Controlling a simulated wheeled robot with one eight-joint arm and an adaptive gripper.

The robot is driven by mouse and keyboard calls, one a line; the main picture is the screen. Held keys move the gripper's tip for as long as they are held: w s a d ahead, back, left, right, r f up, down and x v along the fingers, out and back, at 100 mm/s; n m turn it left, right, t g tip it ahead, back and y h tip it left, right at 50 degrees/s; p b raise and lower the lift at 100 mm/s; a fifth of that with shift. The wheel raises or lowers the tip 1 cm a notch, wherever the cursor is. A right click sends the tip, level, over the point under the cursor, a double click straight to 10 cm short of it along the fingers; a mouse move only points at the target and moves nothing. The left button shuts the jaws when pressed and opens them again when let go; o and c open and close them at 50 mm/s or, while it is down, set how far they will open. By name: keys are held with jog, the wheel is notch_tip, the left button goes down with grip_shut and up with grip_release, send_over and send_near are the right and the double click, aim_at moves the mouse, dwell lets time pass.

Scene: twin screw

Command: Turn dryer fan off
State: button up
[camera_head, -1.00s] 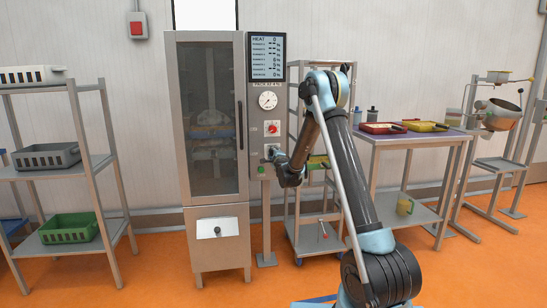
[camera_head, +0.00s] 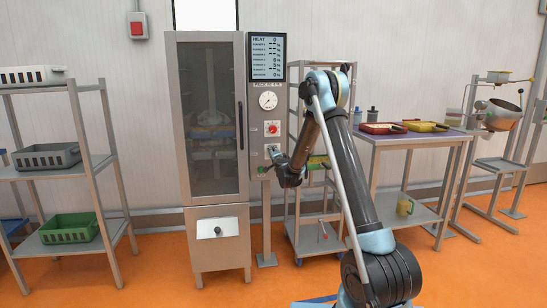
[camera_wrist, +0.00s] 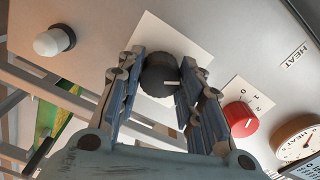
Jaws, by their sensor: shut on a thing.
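The dryer (camera_head: 213,120) is a tall steel cabinet with a glass door and a control panel on its right side. In the wrist view a black knob (camera_wrist: 158,75) with a white mark sits on a white plate. The mark points right in the picture. My gripper (camera_wrist: 163,78) is shut on this knob, one finger on each side. In the head view my gripper (camera_head: 273,156) is at the lower panel and mostly hides the knob. The knob's own label and scale are not readable.
A red knob (camera_wrist: 241,118) labelled HEAT, with a numbered scale, and a round gauge (camera_wrist: 297,138) are close by on the panel. A white button (camera_wrist: 54,41) is on the other side. A steel rack (camera_head: 294,215) and a table (camera_head: 380,143) with trays stand right of the dryer.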

dwell(0.4)
jog(key=o, duration=1.1)
jog(key=shift+f, duration=0.1)
jog(key=shift+c, duration=0.2)
jog(key=v, duration=1.2)
